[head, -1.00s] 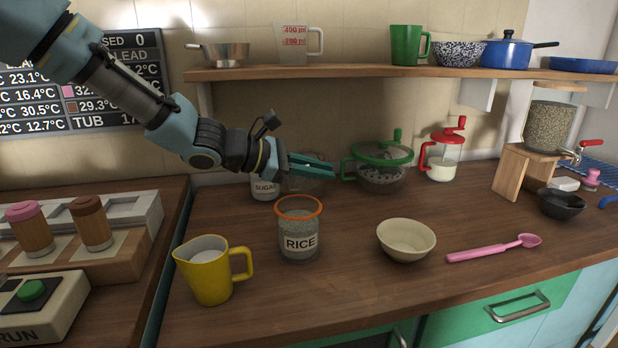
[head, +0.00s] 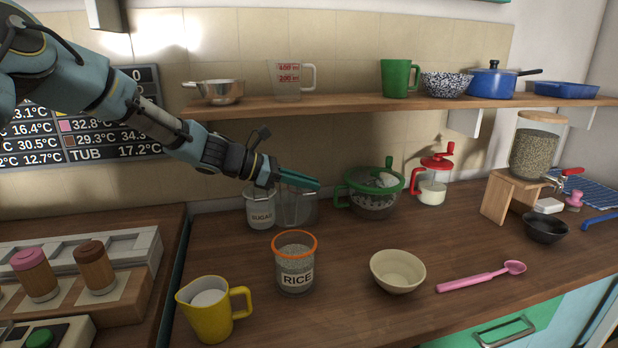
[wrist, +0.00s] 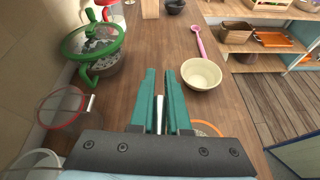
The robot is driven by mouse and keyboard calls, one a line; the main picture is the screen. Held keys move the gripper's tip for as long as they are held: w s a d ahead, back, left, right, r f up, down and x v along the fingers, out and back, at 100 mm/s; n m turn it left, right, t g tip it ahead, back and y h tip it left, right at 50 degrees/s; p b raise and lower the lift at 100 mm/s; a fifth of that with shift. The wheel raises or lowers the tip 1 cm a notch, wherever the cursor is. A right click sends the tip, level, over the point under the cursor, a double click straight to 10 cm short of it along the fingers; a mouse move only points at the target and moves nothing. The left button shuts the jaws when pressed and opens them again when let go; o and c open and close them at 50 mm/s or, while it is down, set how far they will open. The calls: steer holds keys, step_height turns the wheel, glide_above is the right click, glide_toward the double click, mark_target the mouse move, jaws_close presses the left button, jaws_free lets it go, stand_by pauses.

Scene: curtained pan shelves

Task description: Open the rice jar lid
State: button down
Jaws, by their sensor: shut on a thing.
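The rice jar (head: 295,275) stands upright on the counter, clear glass with a RICE label and an orange rim. Whether a clear lid closes its top I cannot tell. In the wrist view part of its orange rim (wrist: 207,128) shows beyond the gripper's dark base. My gripper (head: 300,183) is above and behind the jar, apart from it, near the sugar jar. In the wrist view its two green fingers (wrist: 163,100) are close together, with a thin pale thing (wrist: 160,114) between them. What that thing is I cannot tell.
A yellow jug (head: 208,316) stands left of the jar, a cream bowl (head: 398,271) right. Behind are the sugar jar (head: 261,216), a clear red-rimmed container (wrist: 63,108) and a green-lidded spinner (head: 373,198). A wooden shelf (head: 390,106) hangs above.

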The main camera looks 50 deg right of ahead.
steer(key=shift+w+d, duration=0.25)
stand_by(0.4)
steer(key=c, duration=0.9)
jaws_free()
steer(key=b+v, duration=0.4)
steer(key=v, duration=0.7)
steer(key=shift+d, duration=0.15)
